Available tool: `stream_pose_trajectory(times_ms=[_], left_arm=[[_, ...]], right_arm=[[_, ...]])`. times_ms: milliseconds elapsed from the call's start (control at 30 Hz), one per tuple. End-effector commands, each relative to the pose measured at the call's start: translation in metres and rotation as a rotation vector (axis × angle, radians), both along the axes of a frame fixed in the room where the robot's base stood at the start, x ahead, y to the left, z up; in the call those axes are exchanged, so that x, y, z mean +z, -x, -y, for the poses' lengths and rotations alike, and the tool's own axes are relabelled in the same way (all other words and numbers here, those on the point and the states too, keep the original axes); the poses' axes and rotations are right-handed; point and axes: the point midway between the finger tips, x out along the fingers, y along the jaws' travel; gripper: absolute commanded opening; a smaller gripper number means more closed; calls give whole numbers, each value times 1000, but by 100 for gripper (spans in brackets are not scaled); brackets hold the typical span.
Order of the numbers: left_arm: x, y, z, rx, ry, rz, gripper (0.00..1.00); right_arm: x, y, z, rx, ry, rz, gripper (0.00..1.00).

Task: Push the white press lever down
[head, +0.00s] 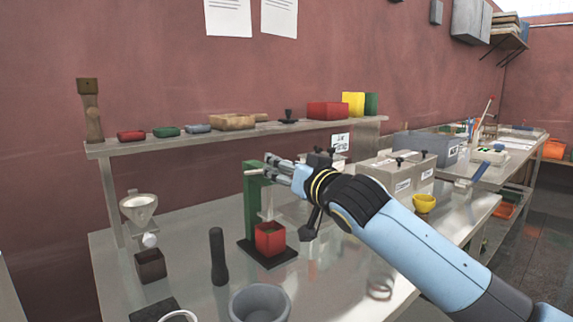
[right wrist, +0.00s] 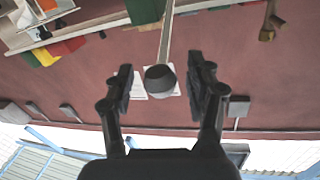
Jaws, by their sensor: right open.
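The green press (head: 255,205) stands on the metal table on a dark base, with a red box (head: 270,240) under its ram. The pale end of the white press lever (head: 252,172) shows at the top of the press, left of my right gripper (head: 277,169). My right gripper is at the top of the press, hiding the rest of the lever. In the right wrist view, the lever (right wrist: 167,42) is a thin pale bar with a dark round end, lying between the open fingers (right wrist: 160,85). Contact is not clear. My left gripper is not in view.
A black cylinder (head: 217,258), a grey bowl (head: 260,303), a dark brown cup (head: 150,266) and a white funnel (head: 139,208) stand left and front of the press. A shelf (head: 225,137) runs behind. A yellow cup (head: 424,203) stands right.

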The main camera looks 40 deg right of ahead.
Motion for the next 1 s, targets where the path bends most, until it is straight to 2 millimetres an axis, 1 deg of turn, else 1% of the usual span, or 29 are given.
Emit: stream_pose_trajectory(times_ms=[233,267,600,667,1000], left_arm=[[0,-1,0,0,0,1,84],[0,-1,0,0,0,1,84],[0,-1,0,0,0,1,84],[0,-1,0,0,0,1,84],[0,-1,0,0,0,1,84]], right_arm=[[0,-1,0,0,0,0,55],[0,-1,0,0,0,0,52],[0,-1,0,0,0,0,7],[0,-1,0,0,0,0,0],[-1,-1,0,0,-1,-1,0]])
